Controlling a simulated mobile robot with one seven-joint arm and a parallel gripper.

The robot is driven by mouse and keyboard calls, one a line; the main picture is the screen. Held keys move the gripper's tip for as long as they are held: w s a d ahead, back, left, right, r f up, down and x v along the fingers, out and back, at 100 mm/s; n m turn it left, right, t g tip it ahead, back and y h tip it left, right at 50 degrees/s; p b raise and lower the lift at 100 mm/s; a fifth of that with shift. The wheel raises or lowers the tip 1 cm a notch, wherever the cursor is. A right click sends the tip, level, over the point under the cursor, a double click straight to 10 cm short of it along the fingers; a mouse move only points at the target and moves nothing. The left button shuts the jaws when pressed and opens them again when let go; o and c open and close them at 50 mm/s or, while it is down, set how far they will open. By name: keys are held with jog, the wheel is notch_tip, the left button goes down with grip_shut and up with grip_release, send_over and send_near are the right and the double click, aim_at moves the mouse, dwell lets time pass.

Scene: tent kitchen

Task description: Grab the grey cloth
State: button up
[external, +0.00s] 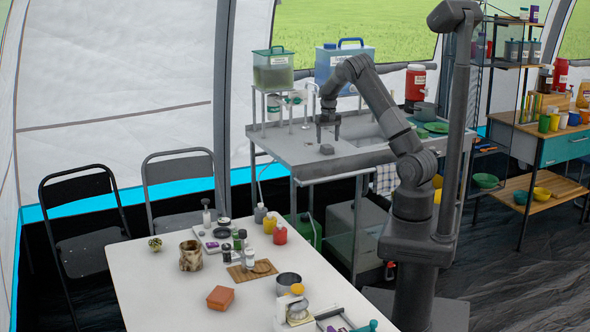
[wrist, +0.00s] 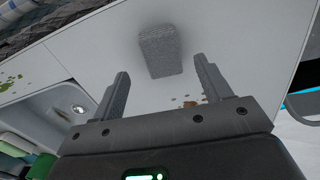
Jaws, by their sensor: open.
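The grey cloth (wrist: 160,50) is a small folded, textured block lying on the light metal counter. In the wrist view it is at the upper middle, beyond and between my fingertips. In the external view the cloth (external: 326,149) is a small dark grey block near the counter's front edge. My gripper (external: 328,118) is above it, pointing down, with its fingers apart. In the wrist view my gripper (wrist: 164,82) is open with nothing between its fingers, and the cloth appears apart from them.
The counter (external: 290,150) has a sink (wrist: 60,110) beside the cloth and brown spots on its surface. A green-tinted container (external: 273,72) and a blue jug (external: 343,62) stand on the raised shelf behind. Green plates (external: 435,127) lie at the right end.

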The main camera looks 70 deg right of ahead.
aim_at(327, 145)
notch_tip(327, 145, down, 5)
jog(key=shift+w+r, duration=0.1)
jog(key=shift+c, duration=0.3)
jog(key=c, duration=1)
jog(key=shift+r, duration=0.1)
